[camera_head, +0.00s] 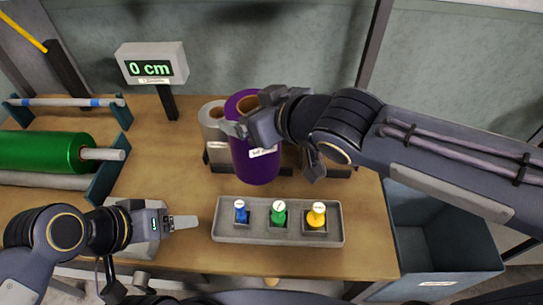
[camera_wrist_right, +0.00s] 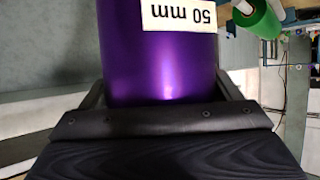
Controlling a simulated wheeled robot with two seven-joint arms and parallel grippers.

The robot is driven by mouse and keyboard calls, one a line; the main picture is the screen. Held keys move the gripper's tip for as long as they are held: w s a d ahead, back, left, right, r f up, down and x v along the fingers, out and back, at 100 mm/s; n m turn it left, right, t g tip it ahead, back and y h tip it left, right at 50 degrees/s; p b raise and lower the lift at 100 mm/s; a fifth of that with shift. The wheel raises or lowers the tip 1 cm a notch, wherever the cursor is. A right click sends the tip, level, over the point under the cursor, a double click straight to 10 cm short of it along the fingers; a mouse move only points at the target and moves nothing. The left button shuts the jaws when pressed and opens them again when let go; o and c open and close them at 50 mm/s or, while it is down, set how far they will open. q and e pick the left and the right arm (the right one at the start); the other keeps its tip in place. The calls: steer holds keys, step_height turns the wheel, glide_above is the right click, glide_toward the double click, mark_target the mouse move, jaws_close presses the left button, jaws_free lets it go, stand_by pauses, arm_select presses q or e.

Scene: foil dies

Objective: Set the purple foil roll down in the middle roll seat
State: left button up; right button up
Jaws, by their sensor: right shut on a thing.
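The purple foil roll (camera_head: 258,165) stands about upright, held by my right gripper (camera_head: 250,118). In the right wrist view the roll (camera_wrist_right: 160,65) fills the space between the fingers, and its label reads 50 mm. A dark roll rack (camera_head: 218,166) stands behind and below the roll, with a grey roll (camera_head: 212,135) at its left end. The purple roll and my right arm hide most of the rack, including its middle, so I cannot tell whether the purple roll touches a seat. My left gripper (camera_head: 180,222) is low at the left, away from the rolls; its finger gap is unclear.
A grey tray (camera_head: 228,233) with blue, green and yellow knobbed pieces lies in front of the rack. A display (camera_head: 152,68) reading 0 cm stands behind. A green roll (camera_head: 45,152) is mounted at the left. A grey bin (camera_head: 440,245) is at the right.

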steer(key=w+d+f+p, duration=0.2)
steer(key=w+f, duration=0.4)
steer(key=w+d+f+p, duration=0.2)
steer(key=w+d+f, duration=0.1)
steer(key=w+f, duration=0.4)
steer(key=shift+w+f+p, duration=0.15)
steer(key=shift+p, duration=0.15)
steer(key=shift+f, duration=0.1)
steer(key=o, duration=1.9)
steer(key=shift+f, duration=0.1)
